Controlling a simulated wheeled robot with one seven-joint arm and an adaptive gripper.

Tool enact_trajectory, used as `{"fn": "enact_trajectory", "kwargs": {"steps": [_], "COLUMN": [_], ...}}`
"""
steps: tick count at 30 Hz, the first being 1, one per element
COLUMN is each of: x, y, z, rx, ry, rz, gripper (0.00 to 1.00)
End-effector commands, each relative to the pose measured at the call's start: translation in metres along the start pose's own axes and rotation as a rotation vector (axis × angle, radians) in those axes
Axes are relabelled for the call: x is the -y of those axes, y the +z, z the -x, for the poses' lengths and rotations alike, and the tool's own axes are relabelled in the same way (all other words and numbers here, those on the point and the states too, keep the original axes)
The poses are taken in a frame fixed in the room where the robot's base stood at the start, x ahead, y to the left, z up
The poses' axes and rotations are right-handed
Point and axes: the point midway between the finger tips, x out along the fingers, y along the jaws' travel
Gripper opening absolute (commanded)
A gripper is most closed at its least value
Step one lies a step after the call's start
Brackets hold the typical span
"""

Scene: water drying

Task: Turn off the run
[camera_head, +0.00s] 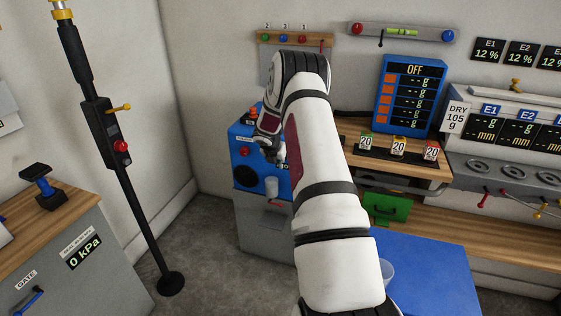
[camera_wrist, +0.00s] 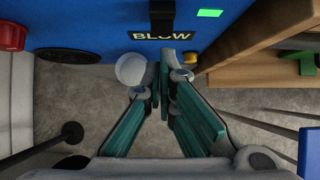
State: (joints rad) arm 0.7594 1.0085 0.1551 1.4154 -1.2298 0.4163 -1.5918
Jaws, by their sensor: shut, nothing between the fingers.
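A blue machine (camera_head: 240,141) stands against the back wall, partly hidden by my arm. Its front has a red button (camera_head: 245,152), a dark round opening (camera_head: 247,178) and a lit green display. The wrist view shows its blue face (camera_wrist: 100,15) close up, with a label reading BLOW (camera_wrist: 160,36), a lit green patch (camera_wrist: 210,13) and a red round part (camera_wrist: 12,36). My gripper (camera_wrist: 164,62) is shut and empty, just in front of the face below the label. A white round cup-like part (camera_wrist: 131,69) is left of the fingertips, and a small yellow part (camera_wrist: 189,58) is right. I cannot tell whether the fingers touch anything.
A blue panel (camera_head: 413,70) reading OFF stands on a wooden shelf (camera_head: 365,132) at the right. A black pole (camera_head: 125,180) with a red button stands at the left, beside a grey cabinet (camera_head: 85,260). Bare floor (camera_head: 205,240) lies between cabinet and machine.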

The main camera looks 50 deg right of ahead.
Motion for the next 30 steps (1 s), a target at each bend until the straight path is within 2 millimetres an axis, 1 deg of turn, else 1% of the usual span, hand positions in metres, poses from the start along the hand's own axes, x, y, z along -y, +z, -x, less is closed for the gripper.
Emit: {"fn": "enact_trajectory", "kwargs": {"steps": [1, 6, 18, 22, 30], "x": [0.000, 0.000, -0.001, -0.001, 0.000], "y": [0.003, 0.011, 0.012, 0.014, 0.015], "z": [-0.005, -0.012, -0.013, -0.022, -0.019], "rx": [-0.001, -0.001, -0.001, 0.000, -0.001], "ry": [0.000, -0.001, 0.000, 0.000, 0.000], "rz": [-0.002, -0.001, 0.001, 0.001, 0.001], "gripper": [0.00, 0.00, 0.00, 0.00, 0.00]}}
